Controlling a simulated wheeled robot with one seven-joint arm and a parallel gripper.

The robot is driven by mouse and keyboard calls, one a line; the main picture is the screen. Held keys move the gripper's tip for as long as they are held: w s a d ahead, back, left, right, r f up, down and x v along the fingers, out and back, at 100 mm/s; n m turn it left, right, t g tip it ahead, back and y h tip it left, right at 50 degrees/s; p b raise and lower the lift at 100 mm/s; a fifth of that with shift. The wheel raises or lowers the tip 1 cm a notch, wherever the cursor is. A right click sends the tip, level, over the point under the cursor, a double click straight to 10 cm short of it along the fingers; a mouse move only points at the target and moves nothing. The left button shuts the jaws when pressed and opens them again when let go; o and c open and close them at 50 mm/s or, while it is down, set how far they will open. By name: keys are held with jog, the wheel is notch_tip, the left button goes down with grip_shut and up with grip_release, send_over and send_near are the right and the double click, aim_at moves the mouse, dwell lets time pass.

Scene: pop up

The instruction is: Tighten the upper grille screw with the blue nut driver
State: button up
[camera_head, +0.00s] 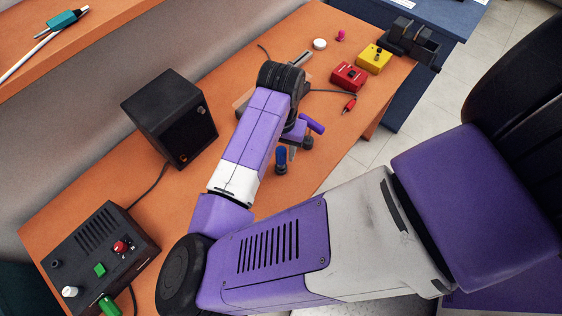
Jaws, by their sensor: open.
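A blue-handled tool (281,155), which looks like the nut driver, stands upright near the front of the orange bench, with a dark lower part. My gripper (294,148) is beside it, below my black wrist joint, and is open. It is partly hidden by my arm, and I cannot tell whether it touches the tool. A black box (155,105) stands on the bench left of my arm. Its dark right-hand face, possibly the grille, has a small light spot (200,110) near its top edge that may be the upper screw. The face's details are too small to tell.
A black control unit (130,245) with vents and coloured knobs sits at lower left. At the far end are a red box (348,76), a yellow box (374,58), a black holder (410,40) and a white round piece (320,44). Bench between the black box and my arm is clear.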

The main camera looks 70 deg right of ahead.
grip_shut()
notch_tip(320, 180, up, 5)
jog(key=p, duration=0.4)
jog(key=shift+f, duration=0.1)
